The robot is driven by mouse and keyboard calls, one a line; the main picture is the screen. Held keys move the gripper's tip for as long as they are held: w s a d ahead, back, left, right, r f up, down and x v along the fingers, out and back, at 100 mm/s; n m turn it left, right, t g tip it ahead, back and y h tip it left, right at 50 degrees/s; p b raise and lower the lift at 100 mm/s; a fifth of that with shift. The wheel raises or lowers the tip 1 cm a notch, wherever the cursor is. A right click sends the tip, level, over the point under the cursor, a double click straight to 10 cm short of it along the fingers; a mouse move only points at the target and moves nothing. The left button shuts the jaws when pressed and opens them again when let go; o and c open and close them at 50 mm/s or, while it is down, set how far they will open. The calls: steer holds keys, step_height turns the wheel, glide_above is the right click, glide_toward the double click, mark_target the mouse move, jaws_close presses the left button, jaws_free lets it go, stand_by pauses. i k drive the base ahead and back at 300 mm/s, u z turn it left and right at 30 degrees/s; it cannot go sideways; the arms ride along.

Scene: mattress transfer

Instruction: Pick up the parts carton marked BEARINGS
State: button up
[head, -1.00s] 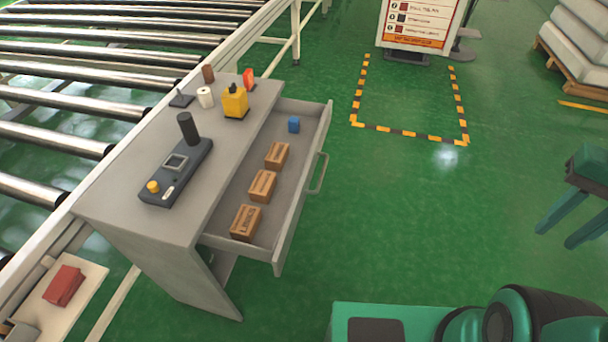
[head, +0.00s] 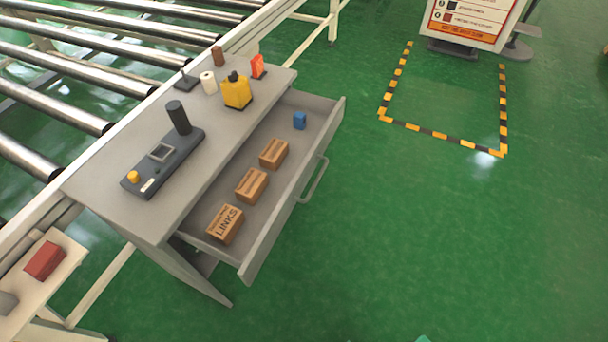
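Three brown parts cartons lie in a row in the open drawer (head: 262,238) of the grey cabinet. The nearest carton (head: 226,224) reads LINKS. The middle carton (head: 252,186) and the far carton (head: 274,153) carry dark print too small to read, so I cannot tell which is marked BEARINGS. My gripper is not in view; only a small green bit of my body shows at the bottom edge.
A roller conveyor (head: 60,110) runs behind.

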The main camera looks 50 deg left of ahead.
mark_target(252, 185)
steer(key=z, duration=0.45)
steer(key=i, duration=2.25)
steer(key=u, duration=3.75)
steer(key=i, duration=0.75)
steer(key=u, duration=0.1)
